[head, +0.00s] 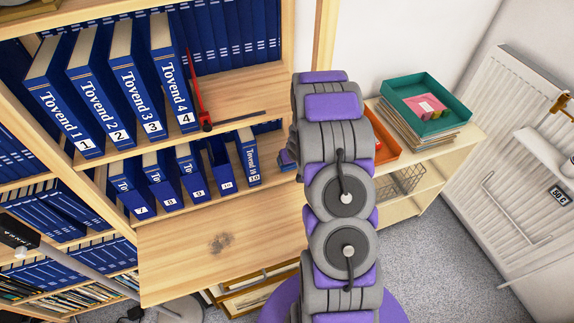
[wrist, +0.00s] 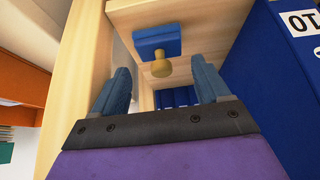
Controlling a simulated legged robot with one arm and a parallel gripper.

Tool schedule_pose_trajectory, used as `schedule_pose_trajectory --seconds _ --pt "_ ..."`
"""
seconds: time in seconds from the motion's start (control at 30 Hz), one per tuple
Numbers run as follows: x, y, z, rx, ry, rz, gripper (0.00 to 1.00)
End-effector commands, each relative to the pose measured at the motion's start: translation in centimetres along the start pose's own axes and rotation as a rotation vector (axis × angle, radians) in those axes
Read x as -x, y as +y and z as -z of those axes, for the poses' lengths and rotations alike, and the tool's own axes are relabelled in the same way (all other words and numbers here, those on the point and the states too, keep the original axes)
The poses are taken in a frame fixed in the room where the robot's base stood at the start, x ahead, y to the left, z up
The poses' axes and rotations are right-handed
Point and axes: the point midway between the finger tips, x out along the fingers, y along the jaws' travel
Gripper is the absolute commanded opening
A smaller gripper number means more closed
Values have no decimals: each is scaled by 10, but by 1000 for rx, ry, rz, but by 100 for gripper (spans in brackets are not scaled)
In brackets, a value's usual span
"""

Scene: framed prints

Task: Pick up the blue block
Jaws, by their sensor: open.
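In the wrist view, the blue block (wrist: 157,40) is a small flat-faced piece against pale wood, ahead of my gripper. A round yellowish knob (wrist: 160,67) shows just below it; I cannot tell whether it is joined to the block. My gripper (wrist: 162,86) is open, its two blue-grey fingers apart with nothing between them. The block lies beyond the fingertips, roughly centred on the gap, and does not touch them. In the head view, my arm reaches to the bookcase beside the lower binder row.
A blue binder (wrist: 285,75) stands close on the right in the wrist view, and a wooden upright (wrist: 75,85) is on the left. An orange tray (head: 384,138) and a green tray (head: 440,112) sit right.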

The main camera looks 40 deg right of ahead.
Motion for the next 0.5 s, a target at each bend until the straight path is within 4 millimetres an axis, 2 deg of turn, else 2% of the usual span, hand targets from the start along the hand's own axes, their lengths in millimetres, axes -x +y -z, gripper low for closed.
schedule_pose_trajectory --seconds 0.17,0.5 --pt "-8 -1 0 1 1 -1 76" --pt "-51 -3 -1 5 -2 -1 76"
